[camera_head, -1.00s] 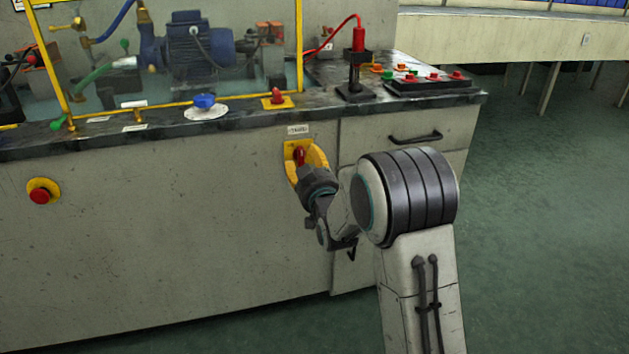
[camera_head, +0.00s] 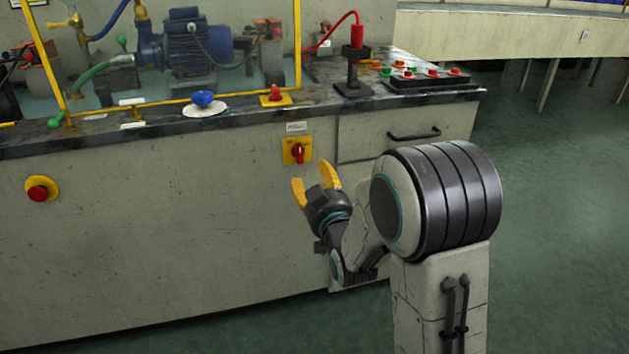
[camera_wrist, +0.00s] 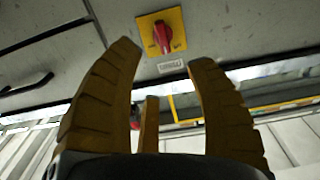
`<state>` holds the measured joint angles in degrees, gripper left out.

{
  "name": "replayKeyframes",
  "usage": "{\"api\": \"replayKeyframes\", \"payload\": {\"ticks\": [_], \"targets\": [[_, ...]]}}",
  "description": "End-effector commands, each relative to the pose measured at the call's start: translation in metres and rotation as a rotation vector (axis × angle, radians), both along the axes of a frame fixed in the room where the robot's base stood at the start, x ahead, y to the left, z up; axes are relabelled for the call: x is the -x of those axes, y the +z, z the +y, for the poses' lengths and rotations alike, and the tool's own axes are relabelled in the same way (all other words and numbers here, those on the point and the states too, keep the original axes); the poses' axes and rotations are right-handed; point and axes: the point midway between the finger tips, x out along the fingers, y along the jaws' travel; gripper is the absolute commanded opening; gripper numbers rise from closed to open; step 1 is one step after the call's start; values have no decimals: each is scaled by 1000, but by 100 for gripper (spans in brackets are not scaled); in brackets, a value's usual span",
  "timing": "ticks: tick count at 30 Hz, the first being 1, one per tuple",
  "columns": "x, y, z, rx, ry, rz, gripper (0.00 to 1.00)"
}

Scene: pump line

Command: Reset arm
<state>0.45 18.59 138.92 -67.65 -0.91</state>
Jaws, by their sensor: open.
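My gripper (camera_head: 314,184) is open and empty, its yellow fingers spread, in front of the cabinet's front panel and below the red rotary switch (camera_head: 298,152). The switch sits on a yellow plate under a small label, and the gripper stands apart from it. In the wrist view the open fingers (camera_wrist: 165,75) frame the red switch knob (camera_wrist: 163,36) beyond their tips. The knob stands close to upright in the head view.
A drawer with a dark handle (camera_head: 414,134) is right of the switch. A red emergency button (camera_head: 38,192) is at the left. On the worktop are a blue valve knob (camera_head: 203,98), a red probe in a stand (camera_head: 355,70) and a button box (camera_head: 430,78). Green floor at the right is clear.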

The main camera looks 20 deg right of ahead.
Motion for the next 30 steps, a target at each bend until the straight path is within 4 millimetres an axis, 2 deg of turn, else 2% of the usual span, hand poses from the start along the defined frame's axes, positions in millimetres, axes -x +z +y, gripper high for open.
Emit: {"api": "replayKeyframes", "payload": {"ticks": [6, 11, 20, 30], "targets": [[0, 2, 0, 0, 0, 2, 50], [3, 22, 0, 0, 0, 39, 50], [30, 91, 1, -4, 1, 250, 50], [86, 166, 2, -8, 2, 526, 50]]}}
